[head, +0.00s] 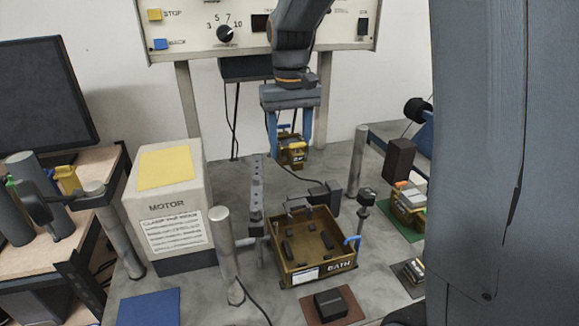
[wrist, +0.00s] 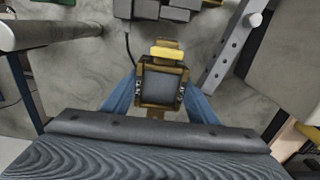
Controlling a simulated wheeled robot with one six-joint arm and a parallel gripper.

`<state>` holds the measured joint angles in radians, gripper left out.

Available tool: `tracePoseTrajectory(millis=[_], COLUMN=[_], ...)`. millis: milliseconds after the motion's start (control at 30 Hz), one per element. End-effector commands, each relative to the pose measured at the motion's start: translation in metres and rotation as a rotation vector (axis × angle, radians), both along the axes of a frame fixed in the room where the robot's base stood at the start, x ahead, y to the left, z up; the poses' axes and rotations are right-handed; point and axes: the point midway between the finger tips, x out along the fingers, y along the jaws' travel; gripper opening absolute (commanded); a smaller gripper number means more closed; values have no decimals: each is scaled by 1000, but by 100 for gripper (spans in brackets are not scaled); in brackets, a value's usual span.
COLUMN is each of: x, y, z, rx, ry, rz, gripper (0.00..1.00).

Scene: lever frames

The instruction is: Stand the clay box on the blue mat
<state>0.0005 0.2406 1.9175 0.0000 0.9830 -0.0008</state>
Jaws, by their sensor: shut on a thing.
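My gripper (head: 291,150) is shut on a small mustard-brown box-like thing (head: 292,156), held upright in the air above and behind the open bath tray. In the wrist view the held thing (wrist: 162,85) sits between the blue fingers, with a dark grey square face and a yellow block at one end. I cannot tell for sure whether it is the clay box. The blue mat (head: 148,308) lies bare at the front left of the bench, well apart from my gripper. A tall dark brown box (head: 398,159) stands at the right.
The bath tray (head: 315,277) holds several dark pieces. The motor housing (head: 168,210) and a grey post (head: 227,256) stand between it and the left side. A brown mat (head: 331,306) carries a dark block. A green mat (head: 405,229) carries a loaded holder.

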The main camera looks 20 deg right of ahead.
Motion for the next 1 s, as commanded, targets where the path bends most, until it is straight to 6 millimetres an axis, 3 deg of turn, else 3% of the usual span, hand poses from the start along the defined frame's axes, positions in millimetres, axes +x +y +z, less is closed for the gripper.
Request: tracePoseTrajectory(millis=[267,700,1000], x=[-40,-131,-169], y=[0,0,0], z=[2,1,2], rx=[0,0,0], ry=[-3,-4,-3], rz=[0,0,0], gripper=[0,0,0])
